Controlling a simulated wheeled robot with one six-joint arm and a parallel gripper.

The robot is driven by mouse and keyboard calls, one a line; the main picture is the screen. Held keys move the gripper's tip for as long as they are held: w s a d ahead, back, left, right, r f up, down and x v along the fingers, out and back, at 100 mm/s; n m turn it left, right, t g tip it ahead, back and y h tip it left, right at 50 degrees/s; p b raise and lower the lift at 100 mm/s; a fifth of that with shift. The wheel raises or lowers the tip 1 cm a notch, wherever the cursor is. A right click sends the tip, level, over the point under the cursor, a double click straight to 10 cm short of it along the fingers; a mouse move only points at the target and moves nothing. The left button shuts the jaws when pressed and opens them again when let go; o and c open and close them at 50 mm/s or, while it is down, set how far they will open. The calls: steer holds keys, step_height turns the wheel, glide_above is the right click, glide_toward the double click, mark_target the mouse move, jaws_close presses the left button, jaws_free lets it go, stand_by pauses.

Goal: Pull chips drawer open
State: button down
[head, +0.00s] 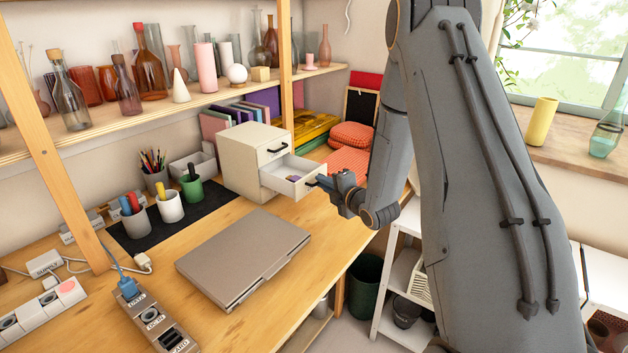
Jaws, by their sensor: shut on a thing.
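A small cream drawer cabinet (242,165) stands on the wooden desk under the shelf. Its upper drawer (272,149) is closed and has a dark handle. No label can be read on either drawer front. My gripper (320,182) is at the front of the open drawer, shut on its handle. The handle is mostly hidden by the fingers.
A closed grey laptop (243,257) lies on the desk in front of the cabinet. Pen cups (192,190) stand on a dark mat at the left. Red cushions (352,136) are behind my gripper. A white shelf trolley (400,265) and a green bin (364,285) stand beyond the desk edge.

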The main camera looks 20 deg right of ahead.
steer(key=shift+s+d+f, duration=0.1)
steer(key=shift+s+d, duration=0.05)
steer(key=shift+s, duration=0.05)
steer(key=c, duration=1.9)
jaws_free()
steer(key=shift+s+d, duration=0.1)
steer(key=b+v, duration=0.1)
steer(key=v, duration=0.7)
steer(key=shift+b, duration=0.4)
steer(key=s+a+m+g+h, duration=0.1)
steer(key=s+a+m+g, duration=0.2)
steer(key=s+m+g, duration=0.2)
steer(key=s+a+m+g+h, duration=0.1)
steer(key=s+a+m+g, duration=0.3)
steer(key=s+m, duration=0.5)
steer(key=s+a+m+g+h, duration=0.1)
steer(key=s+a+m+g, duration=0.3)
steer(key=s, duration=1)
steer(key=m+g, duration=0.1)
steer(key=m, duration=0.2)
steer(key=shift+a+m+g+h, duration=0.25)
steer(key=shift+m+g+h, duration=0.05)
steer(key=shift+g, duration=0.1)
